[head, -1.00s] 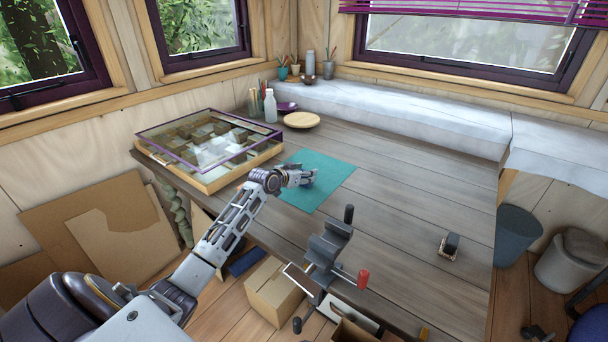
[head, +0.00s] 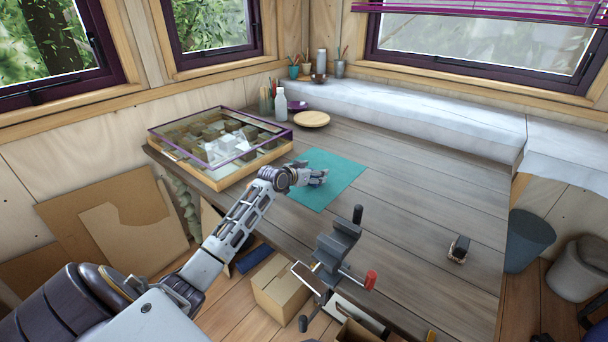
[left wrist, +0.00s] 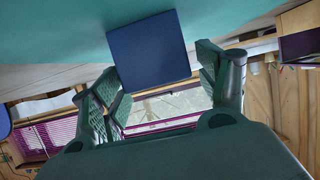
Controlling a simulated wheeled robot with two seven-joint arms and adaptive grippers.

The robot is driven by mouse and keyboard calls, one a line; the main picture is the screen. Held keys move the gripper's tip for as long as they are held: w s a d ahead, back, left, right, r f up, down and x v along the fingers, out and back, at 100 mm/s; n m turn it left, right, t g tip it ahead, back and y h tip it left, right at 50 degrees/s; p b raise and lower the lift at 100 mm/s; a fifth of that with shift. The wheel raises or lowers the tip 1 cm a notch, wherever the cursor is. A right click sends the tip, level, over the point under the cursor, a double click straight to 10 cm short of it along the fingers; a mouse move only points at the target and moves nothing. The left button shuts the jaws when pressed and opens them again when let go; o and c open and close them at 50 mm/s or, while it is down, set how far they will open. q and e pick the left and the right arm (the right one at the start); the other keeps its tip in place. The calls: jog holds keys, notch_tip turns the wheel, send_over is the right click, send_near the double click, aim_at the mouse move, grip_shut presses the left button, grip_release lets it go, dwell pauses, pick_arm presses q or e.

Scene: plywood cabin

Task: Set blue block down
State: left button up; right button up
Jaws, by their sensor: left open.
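My left gripper (head: 318,178) is low over the teal mat (head: 340,185) on the wooden table. In the left wrist view the gripper (left wrist: 160,82) is open, with one finger on each side of the blue block (left wrist: 148,48). The block is a dark blue, square-faced piece that stands against the teal mat (left wrist: 60,35) and looks to be resting on it. A gap shows between the block and the right finger; I cannot tell whether the left finger touches it. In the head view the block is hidden by the gripper. My right gripper is not in view.
A glass-topped display case (head: 220,145) stands left of the mat. A white bottle (head: 281,104) and a round wooden plate (head: 312,119) are behind it. A grey vise (head: 337,245) is at the table's front edge, and a dark brush-like block (head: 459,248) lies at right. The middle right is clear.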

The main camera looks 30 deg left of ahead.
pick_arm(q)
jog(key=shift+s+r, duration=0.1)
jog(key=shift+s, duration=0.25)
jog(key=shift+v, duration=1.35)
jog(key=shift+p+v, duration=0.45)
jog(key=shift+v, duration=2.4)
jog(key=v, duration=0.2)
jog(key=shift+s+r, duration=0.2)
jog(key=shift+s, duration=0.15)
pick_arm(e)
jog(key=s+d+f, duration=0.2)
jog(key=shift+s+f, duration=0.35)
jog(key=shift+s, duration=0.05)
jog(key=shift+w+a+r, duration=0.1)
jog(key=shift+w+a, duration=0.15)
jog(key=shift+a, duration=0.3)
